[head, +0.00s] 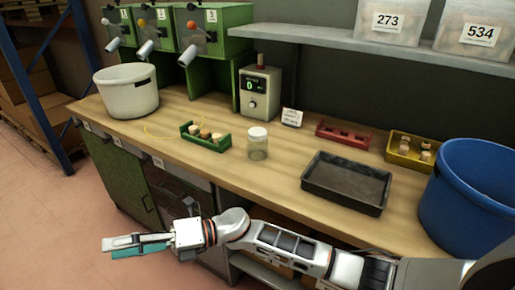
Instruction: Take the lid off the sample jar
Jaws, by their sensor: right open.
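The sample jar (258,149) is a small clear glass jar standing upright near the middle of the wooden bench. Its pale lid (257,133) sits on top of it. My right arm reaches in from the lower right, in front of the bench. My right gripper (112,248) is at the lower left, in front of the bench, well apart from the jar. It is open, with nothing seen between its teal-padded fingers. My left gripper is not in view.
Left of the jar is a green rack (206,139) with several stoppers; right of it is a dark tray (346,207). A counter device (260,101), red rack (344,137) and yellow tray (402,163) stand behind. A white bucket (127,99) and blue bin (465,215) flank the bench.

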